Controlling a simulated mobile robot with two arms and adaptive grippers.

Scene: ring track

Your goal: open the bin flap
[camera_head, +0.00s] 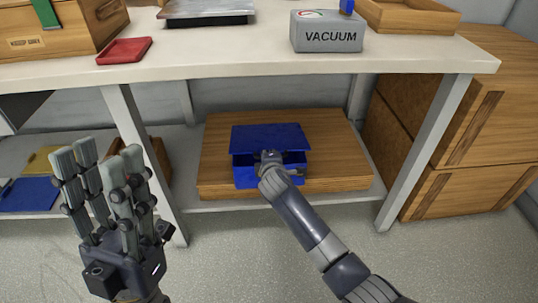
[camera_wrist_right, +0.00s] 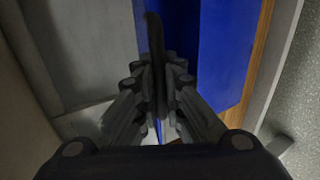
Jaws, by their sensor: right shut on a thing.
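A blue bin (camera_head: 243,178) sits on a wooden board on the low shelf. Its blue flap (camera_head: 265,135) covers the top, with a dark gap between the flap's front edge and the bin front. My right gripper (camera_head: 268,158) is at the middle of that front edge. In the right wrist view, my right gripper (camera_wrist_right: 157,80) is shut on a thin dark piece (camera_wrist_right: 154,35), which looks like the flap's handle, beside a blue surface (camera_wrist_right: 222,55). The fingers hide where it joins. My left gripper (camera_head: 100,165) is open and empty at the left, away from the bin.
The white table top (camera_head: 250,62) overhangs the shelf, with table legs (camera_head: 425,150) either side of the bin. The wooden board (camera_head: 215,150) extends around the bin. Wooden crates (camera_head: 455,185) stand at the right. A grey vacuum box (camera_head: 327,36) and red tray (camera_head: 124,50) are on top.

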